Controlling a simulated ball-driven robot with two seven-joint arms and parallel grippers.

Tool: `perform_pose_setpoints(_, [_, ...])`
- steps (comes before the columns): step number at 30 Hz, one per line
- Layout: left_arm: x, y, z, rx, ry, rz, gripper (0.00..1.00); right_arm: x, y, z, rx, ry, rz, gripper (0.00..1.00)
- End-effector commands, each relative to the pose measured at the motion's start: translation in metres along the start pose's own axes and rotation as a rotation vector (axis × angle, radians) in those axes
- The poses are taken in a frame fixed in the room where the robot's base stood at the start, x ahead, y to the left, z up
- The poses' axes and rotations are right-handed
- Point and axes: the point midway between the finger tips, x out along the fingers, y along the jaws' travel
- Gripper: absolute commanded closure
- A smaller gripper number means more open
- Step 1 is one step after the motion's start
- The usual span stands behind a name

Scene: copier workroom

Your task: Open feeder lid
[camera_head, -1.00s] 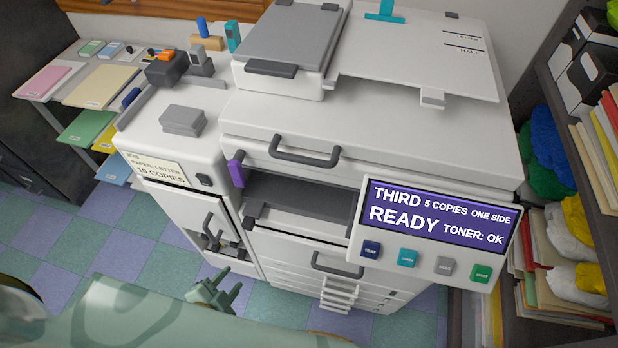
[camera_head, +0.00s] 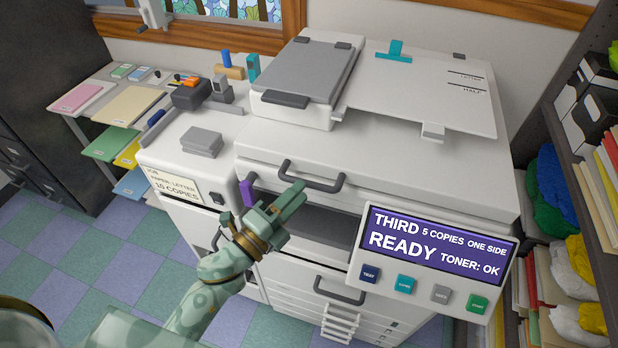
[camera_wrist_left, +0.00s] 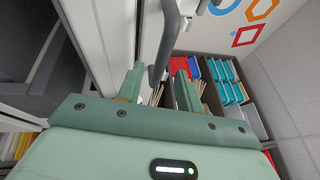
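The feeder lid (camera_head: 308,70) is a grey panel on top of the white copier, with a dark handle (camera_head: 285,100) at its front edge. It lies shut. My left gripper (camera_head: 289,207) is in front of the copier, below and in front of the feeder. It overlaps the lower part of the dark bar handle (camera_head: 311,182) on the copier's large cover. In the left wrist view its two fingers (camera_wrist_left: 160,85) are apart, and a grey curved bar (camera_wrist_left: 165,45) shows between and beyond them. I cannot tell whether they touch it. My right gripper is not in view.
The control panel (camera_head: 437,250) juts out right of my left gripper. A purple lever (camera_head: 247,192) is just left of it. A side shelf (camera_head: 560,190) with folders and bags stands at the right. Paper trays (camera_head: 125,105) are at the left.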

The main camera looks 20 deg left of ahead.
Motion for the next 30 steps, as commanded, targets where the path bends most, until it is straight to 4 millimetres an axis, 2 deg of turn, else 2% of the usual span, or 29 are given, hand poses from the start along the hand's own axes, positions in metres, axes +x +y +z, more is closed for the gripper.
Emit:
perform_pose_setpoints(3, [0.023, -0.002, 0.0, -0.001, 0.0, -0.001, 0.64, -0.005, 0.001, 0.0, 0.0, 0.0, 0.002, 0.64])
perform_pose_setpoints(7, [0.038, 0.0, 0.0, -0.002, 0.0, -0.001, 0.64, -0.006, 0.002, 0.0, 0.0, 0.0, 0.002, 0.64])
perform_pose_setpoints(18, [0.045, 0.001, 0.0, -0.002, -0.001, 0.001, 0.64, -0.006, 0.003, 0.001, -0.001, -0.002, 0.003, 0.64])
perform_pose_setpoints(19, [0.045, 0.001, 0.0, -0.002, -0.001, 0.001, 0.69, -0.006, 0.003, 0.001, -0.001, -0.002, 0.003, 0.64])
perform_pose_setpoints(22, [0.045, 0.001, 0.0, -0.002, -0.001, 0.001, 0.97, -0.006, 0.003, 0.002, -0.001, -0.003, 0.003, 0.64])
perform_pose_setpoints(23, [0.045, 0.001, 0.0, -0.002, -0.001, 0.001, 1.0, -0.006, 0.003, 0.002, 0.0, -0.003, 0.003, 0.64])
perform_pose_setpoints(30, [0.046, -0.005, 0.0, -0.002, -0.001, 0.001, 1.0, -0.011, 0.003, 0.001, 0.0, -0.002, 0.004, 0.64])
